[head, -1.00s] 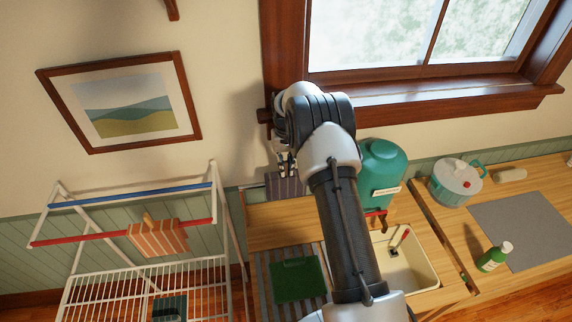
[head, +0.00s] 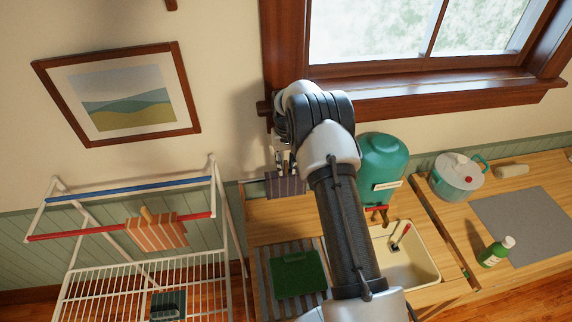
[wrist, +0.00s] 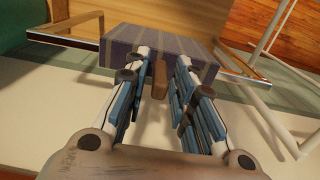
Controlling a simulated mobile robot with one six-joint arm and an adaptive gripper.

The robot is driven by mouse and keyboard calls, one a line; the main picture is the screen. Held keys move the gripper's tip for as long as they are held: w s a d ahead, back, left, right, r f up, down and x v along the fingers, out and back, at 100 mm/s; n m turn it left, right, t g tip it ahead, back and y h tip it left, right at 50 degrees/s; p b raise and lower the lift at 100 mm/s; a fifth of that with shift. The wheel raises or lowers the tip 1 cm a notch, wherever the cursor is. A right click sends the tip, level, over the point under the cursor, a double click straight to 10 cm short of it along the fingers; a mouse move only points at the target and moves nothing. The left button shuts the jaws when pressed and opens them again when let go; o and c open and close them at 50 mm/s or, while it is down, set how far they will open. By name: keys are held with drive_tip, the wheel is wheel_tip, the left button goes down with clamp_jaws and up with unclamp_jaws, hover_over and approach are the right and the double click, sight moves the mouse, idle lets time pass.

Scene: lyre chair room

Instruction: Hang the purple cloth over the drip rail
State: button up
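The purple striped cloth (head: 287,187) hangs under my gripper (head: 285,164) in the head view, in front of the wall. In the wrist view the cloth (wrist: 150,42) lies beyond the fingertips, with a small brown wooden grip between the fingers of my gripper (wrist: 164,62). The fingers look shut on this grip, though contact is partly hidden. A thin metal-and-wood rail (wrist: 243,70), which looks like the drip rail, shows at both sides of the cloth. The cloth hides its middle, and I cannot tell whether they touch.
A white drying rack (head: 230,225) with an orange striped cloth (head: 157,233) stands at the left. A green dispenser (head: 383,160) and a sink (head: 420,258) are right of the cloth. A green board (head: 298,275) lies on slats. The window sill (head: 440,104) is above.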

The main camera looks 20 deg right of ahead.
drive_tip(key=shift+o, duration=0.8)
wheel_tip(320, 180, up, 12)
idle(0.6)
